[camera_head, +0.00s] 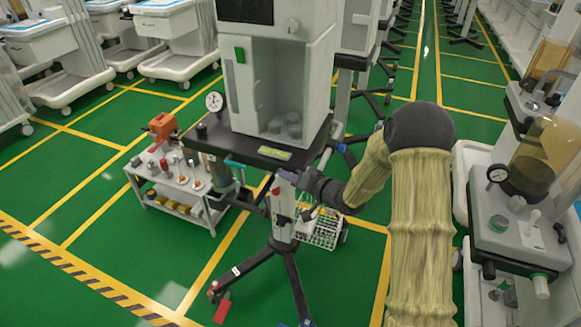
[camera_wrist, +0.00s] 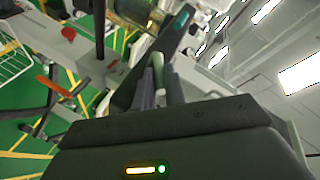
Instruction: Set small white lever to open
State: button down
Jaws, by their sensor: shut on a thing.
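My gripper (camera_head: 292,178) reaches in from the right, just below the dark shelf (camera_head: 257,150) of the middle anaesthesia cart, in front of its pole. In the wrist view its two dark fingers (camera_wrist: 161,88) are close together, shut on a small pale piece, which looks like the small white lever (camera_wrist: 158,62). Only the lever's upper end shows between the fingers; the rest is hidden. In the head view the lever is hidden or too small to make out. Whether it stands open or closed cannot be told.
The cart's white cabinet (camera_head: 272,85) stands on the shelf, with a round gauge (camera_head: 214,101) at its left. A wire basket (camera_head: 322,230) hangs lower on the pole. A tool trolley (camera_head: 178,172) stands left. Another machine (camera_head: 520,225) stands right of my arm. Green floor is open front left.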

jog(key=r+h+p, duration=0.1)
jog(key=p, duration=0.1)
jog(key=r+g+h+p, duration=0.1)
jog(key=p, duration=0.2)
jog(key=shift+w+a+n, duration=0.1)
jog(key=shift+a+n, duration=0.2)
jog(key=shift+n, duration=0.1)
jog(key=h+p, duration=0.1)
jog(key=p, duration=0.1)
jog(key=a+g+h+p, duration=0.1)
jog(key=p, duration=0.2)
jog(key=shift+w+r+n+g+h, duration=0.15)
jog(key=shift+r+n+g+h, duration=0.15)
jog(key=shift+r+h, duration=0.1)
jog(key=shift+w+a+r+g+h+p, duration=0.1)
jog(key=shift+a+g+h+p, duration=0.2)
jog(key=shift+h+p, duration=0.55)
jog(key=shift+w+a+n+g+h+p, duration=0.15)
jog(key=shift+a+n+g+h+p, duration=0.15)
jog(key=shift+h+p, duration=0.35)
jog(key=shift+w+a+n+g+h+p, duration=0.15)
jog(key=shift+g+h+p, duration=0.3)
jog(key=shift+h, duration=0.25)
jog(key=c, duration=1.5)
grip_release()
jog(key=shift+s, duration=0.1)
